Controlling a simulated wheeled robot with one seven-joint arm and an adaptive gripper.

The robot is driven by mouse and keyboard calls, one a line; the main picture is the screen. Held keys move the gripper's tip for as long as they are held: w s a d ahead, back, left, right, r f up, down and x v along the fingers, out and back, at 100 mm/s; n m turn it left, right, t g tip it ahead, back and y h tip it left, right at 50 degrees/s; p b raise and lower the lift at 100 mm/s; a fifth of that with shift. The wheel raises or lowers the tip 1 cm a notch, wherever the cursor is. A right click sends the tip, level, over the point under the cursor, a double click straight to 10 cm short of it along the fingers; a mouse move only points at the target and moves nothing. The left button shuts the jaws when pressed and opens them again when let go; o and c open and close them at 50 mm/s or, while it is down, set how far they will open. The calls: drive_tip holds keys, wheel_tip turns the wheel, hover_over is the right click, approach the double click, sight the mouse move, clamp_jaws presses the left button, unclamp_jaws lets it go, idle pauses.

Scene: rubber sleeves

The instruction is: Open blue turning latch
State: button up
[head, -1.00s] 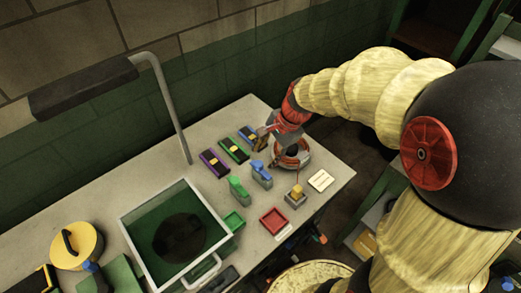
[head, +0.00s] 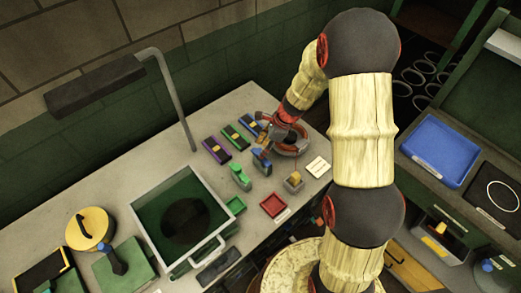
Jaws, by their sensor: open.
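A small blue latch (head: 262,158) stands upright on a grey base on the bench, just right of a similar green one (head: 240,176). My gripper (head: 266,137) reaches in from the upper right, just above and behind the blue latch. The jaws are open and hold nothing that I can see. The fingertips are small and dark here, so I cannot tell whether they touch the latch.
Several coloured blocks (head: 217,150) lie to the left. A yellow-topped piece (head: 294,181) and a red tray (head: 273,205) stand in front. A green-lined basin (head: 150,222) is further left.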

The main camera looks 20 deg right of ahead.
drive_tip(key=shift+x, duration=0.85)
drive_tip(key=c, duration=0.3)
drive_tip(key=c, duration=0.7)
drive_tip(key=shift+c, duration=0.8)
